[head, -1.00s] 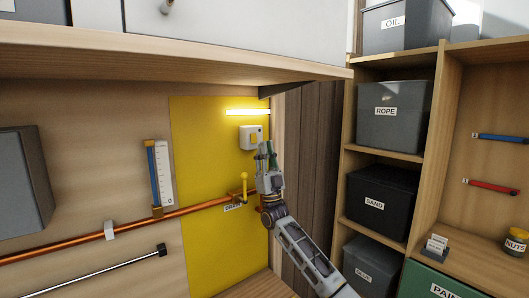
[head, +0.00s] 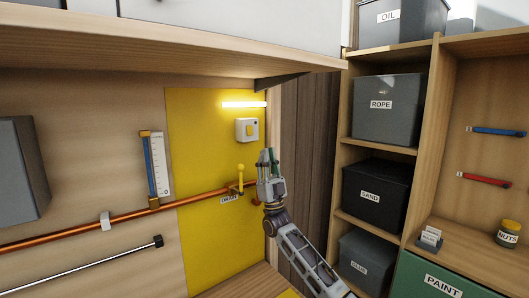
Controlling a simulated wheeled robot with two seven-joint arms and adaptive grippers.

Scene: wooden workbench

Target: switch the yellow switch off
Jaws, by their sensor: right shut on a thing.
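The switch is fully visible. My left gripper is not in view.
A copper pipe (head: 130,222) with a yellow valve handle (head: 240,180) runs below the switch, close to my right gripper. A wooden shelf (head: 170,62) overhangs the panel. Shelves with labelled bins, such as the rope bin (head: 390,120), stand on the right.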

